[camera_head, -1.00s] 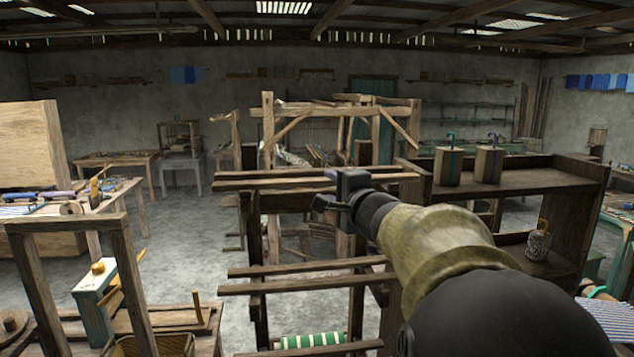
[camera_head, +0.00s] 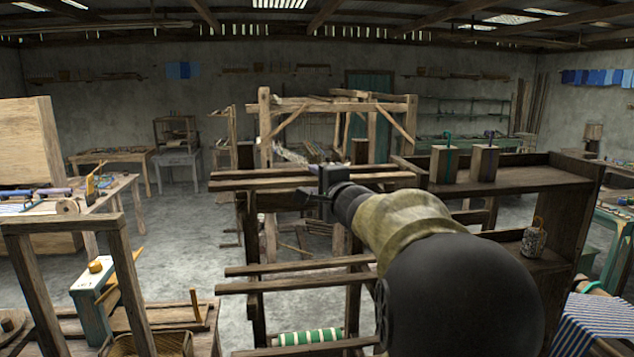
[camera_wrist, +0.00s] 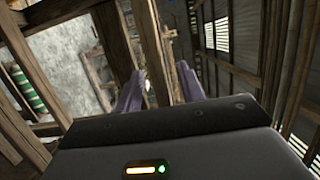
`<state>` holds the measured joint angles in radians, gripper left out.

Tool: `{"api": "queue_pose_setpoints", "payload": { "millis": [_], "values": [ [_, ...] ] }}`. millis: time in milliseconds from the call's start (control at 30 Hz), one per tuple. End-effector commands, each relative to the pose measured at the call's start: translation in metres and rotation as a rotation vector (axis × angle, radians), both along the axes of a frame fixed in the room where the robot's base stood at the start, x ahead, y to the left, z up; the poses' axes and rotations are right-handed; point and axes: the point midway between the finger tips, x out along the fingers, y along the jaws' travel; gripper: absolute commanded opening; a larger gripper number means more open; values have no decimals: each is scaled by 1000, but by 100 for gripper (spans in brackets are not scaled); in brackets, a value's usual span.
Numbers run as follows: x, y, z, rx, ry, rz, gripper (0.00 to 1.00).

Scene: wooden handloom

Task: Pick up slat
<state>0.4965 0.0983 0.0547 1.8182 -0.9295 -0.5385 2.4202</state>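Several long wooden slats lie across the handloom frame in the head view. An upper pair includes the front upper slat (camera_head: 260,184), and a lower pair includes the lower slat (camera_head: 300,268). I cannot tell which one the task means. My gripper (camera_head: 322,185) is at the right part of the upper pair and overlaps it in the picture. In the wrist view my gripper (camera_wrist: 160,85) has its two fingers apart. A wooden bar (camera_wrist: 150,45) runs into the gap between them. Contact is not clear, and the gripper hides part of the bars.
A dark wooden shelf unit (camera_head: 530,178) with two wooden blocks on top stands close on the right. A green-and-white striped roll (camera_head: 308,337) lies low in the loom. A wooden frame (camera_head: 70,228) stands at the left front. Open floor (camera_head: 190,235) lies left of the loom.

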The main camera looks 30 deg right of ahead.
Motion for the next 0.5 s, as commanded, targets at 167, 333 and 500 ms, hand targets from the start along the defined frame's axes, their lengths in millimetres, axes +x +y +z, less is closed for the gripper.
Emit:
{"api": "queue_pose_setpoints", "payload": {
  "millis": [167,333,500],
  "values": [
    [0,0,0,0,0,0,18],
    [0,0,0,0,0,0,0],
    [0,0,0,0,0,0,0]
  ]
}}
